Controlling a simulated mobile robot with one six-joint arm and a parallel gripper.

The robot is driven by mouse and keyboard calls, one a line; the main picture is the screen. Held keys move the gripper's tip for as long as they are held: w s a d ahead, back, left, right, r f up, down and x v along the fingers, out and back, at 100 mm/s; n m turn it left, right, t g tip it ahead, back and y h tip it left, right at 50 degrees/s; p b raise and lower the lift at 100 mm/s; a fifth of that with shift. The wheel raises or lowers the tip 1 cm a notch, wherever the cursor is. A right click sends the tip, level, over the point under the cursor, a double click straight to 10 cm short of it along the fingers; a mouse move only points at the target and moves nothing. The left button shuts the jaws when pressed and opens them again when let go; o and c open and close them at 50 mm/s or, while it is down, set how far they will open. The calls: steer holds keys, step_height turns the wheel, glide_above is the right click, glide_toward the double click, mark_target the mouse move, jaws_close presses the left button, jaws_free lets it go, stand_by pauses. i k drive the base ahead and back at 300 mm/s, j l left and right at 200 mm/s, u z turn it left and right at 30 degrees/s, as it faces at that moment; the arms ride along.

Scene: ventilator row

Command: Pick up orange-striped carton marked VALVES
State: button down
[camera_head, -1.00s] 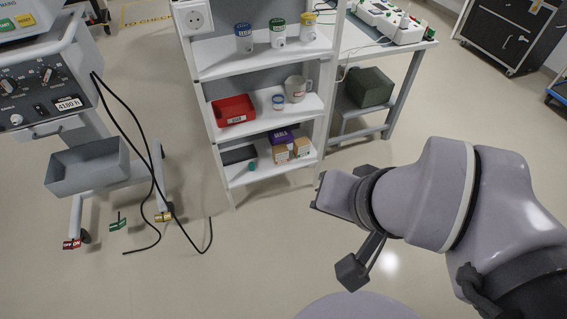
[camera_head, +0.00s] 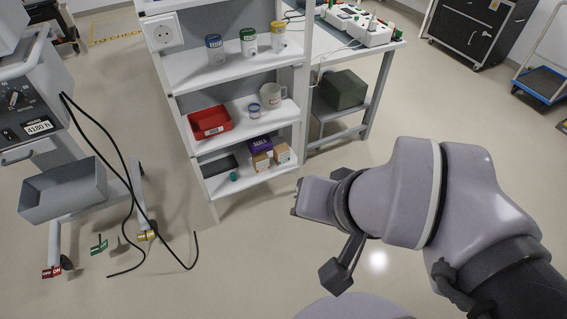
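Two small brown-orange cartons stand side by side on the bottom shelf of the white rack, a left carton (camera_head: 262,162) and a right carton (camera_head: 282,153). Each has a pale label too small to read, so I cannot tell which is marked VALVES. A purple box (camera_head: 260,146) is just behind them, its label appearing to read SEALS. My gripper (camera_head: 297,198) is in front of the rack, to the lower right of the cartons in the picture and apart from them. Its fingers are small and seen from behind, so their opening is unclear.
The bottom shelf (camera_head: 225,187) also holds a dark flat tray (camera_head: 219,165) and a small teal item (camera_head: 234,176). Above are a red bin (camera_head: 210,123) and a mug (camera_head: 272,95). A ventilator cart's grey basket (camera_head: 62,190) and hanging cables (camera_head: 128,215) are left. Floor before the rack is clear.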

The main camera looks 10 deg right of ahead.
mark_target(261, 159)
steer(key=i+l+u, duration=0.25)
steer(key=i, duration=0.3)
steer(key=i+l+u, duration=0.25)
steer(key=i+l, duration=0.3)
steer(key=i, duration=0.5)
